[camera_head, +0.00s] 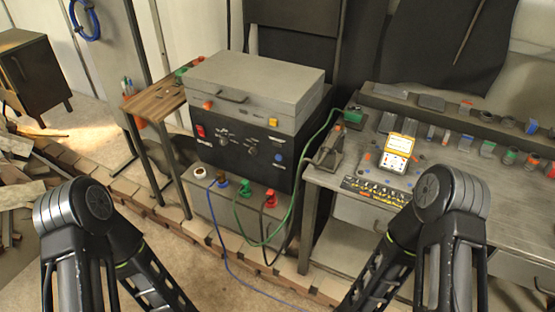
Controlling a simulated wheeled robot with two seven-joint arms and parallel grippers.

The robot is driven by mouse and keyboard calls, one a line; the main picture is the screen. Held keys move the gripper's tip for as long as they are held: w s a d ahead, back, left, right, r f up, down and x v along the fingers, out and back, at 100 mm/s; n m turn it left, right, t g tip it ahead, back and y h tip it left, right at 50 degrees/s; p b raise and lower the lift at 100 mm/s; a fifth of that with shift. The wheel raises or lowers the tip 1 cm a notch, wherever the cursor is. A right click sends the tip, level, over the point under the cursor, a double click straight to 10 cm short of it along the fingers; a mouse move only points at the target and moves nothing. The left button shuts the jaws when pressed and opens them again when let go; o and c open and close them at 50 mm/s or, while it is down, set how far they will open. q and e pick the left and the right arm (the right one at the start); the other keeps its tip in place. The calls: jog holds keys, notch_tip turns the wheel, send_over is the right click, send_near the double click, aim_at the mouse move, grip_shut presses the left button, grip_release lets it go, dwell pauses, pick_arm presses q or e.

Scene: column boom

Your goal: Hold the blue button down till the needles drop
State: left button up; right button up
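A small blue button (278,157) sits at the right of the dark front panel (240,146) of a box-shaped unit. Nothing touches it. The panel also has a red switch (201,131) and several knobs, one of them near the middle (252,150). No needles can be made out at this size. A yellow-framed meter (398,152) with a white face stands on the workbench at the right; its face is too small to read. My two arms reach down out of the bottom of the picture, left and right, and neither gripper shows.
A grey lidded case (255,82) rests on the unit. Coloured plugs with green (245,189) and red (270,198) bodies and trailing cables are below the panel. The grey workbench (460,185) holds several small parts. A narrow wooden side table (152,98) stands left of the unit.

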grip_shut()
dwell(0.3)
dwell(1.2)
